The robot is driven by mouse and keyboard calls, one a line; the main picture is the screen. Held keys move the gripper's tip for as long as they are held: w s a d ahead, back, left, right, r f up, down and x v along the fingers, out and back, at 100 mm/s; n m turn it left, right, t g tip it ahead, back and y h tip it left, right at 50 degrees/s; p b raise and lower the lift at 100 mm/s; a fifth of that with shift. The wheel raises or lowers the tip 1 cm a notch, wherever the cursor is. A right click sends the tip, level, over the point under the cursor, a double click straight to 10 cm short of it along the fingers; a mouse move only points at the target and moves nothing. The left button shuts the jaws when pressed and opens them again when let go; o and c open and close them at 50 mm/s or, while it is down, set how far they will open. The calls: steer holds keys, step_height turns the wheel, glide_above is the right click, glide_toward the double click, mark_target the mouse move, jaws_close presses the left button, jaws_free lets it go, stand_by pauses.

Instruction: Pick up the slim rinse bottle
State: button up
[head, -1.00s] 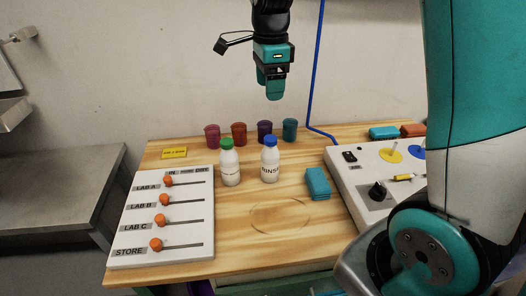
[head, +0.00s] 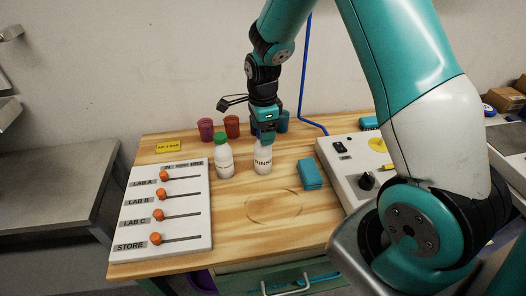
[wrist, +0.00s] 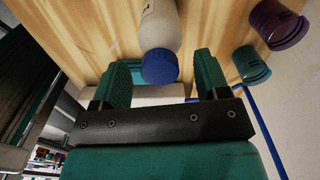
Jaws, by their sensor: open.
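The slim rinse bottle (head: 263,160) is white and stands upright on the wooden table, its label reading RINSE. My gripper (head: 264,136) is at the top of this bottle in the head view and hides its cap. In the wrist view, the bottle's blue cap (wrist: 159,66) and white body (wrist: 160,25) show ahead of my open gripper (wrist: 165,75), with the cap between the two teal fingers. The fingers look apart from the cap. A second white bottle with a green cap (head: 223,158) stands just to the left.
Several coloured cups, among them a magenta one (head: 206,129), stand behind the bottles. A teal block (head: 310,174) lies to the right, beside a control box (head: 350,160). A slider board (head: 160,215) covers the left. The table front around a ring mark (head: 273,206) is clear.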

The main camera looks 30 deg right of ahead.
steer(key=shift+f, duration=1.05)
jaws_close()
steer(key=shift+r, duration=0.1)
